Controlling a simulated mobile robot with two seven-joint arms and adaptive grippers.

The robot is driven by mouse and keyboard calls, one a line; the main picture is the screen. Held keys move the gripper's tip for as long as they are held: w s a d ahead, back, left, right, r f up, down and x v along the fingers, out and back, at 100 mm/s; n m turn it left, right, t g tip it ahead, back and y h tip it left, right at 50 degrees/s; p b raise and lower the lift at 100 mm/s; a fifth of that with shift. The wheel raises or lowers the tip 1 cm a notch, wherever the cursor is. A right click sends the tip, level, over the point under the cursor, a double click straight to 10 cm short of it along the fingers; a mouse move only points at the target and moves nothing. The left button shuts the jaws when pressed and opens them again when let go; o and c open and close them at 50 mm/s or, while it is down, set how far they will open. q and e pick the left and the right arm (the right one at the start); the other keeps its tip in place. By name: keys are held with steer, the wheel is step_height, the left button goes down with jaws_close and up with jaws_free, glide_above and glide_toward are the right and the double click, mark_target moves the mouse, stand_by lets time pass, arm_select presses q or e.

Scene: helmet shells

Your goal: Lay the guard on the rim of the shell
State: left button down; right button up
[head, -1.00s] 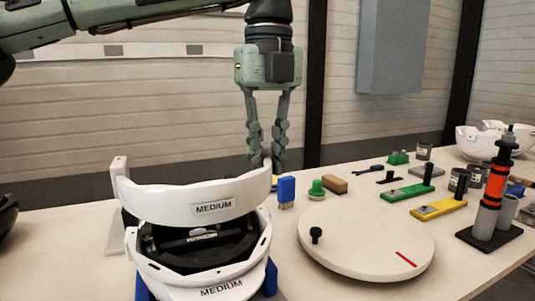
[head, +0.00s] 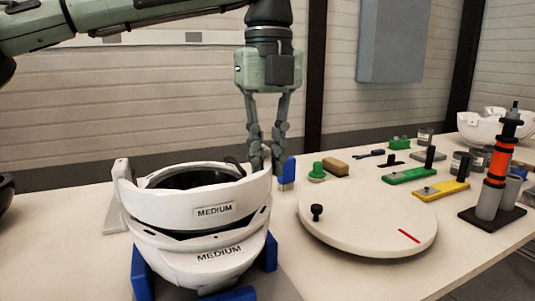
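The guard (head: 170,211), a white curved band labelled MEDIUM, is over the front of the shell in the head view. The shell (head: 185,262), white and also labelled MEDIUM, sits below it in a blue holder (head: 141,275). A dark gap shows between the guard's lower edge and the shell's front; I cannot tell whether they touch at the sides. My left gripper (head: 266,166) points down with its fingers at the guard's right end and is shut on it. The fingertips are partly hidden behind the guard. My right gripper is not in view.
A round white turntable (head: 367,225) with a black knob stands to the right. Behind it are a blue-handled brush (head: 287,174), a green knob (head: 317,171), a brown block (head: 335,166) and green and yellow tools. An orange-black device (head: 497,165) stands far right.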

arm_select(q)
steer(key=shift+f, duration=0.25)
steer(key=shift+f+b, duration=0.55)
steer(key=shift+f, duration=0.05)
stand_by(0.4)
steer(key=c, duration=1.4)
jaws_free()
step_height(320, 180, up, 12)
steer(key=shift+r, duration=0.1)
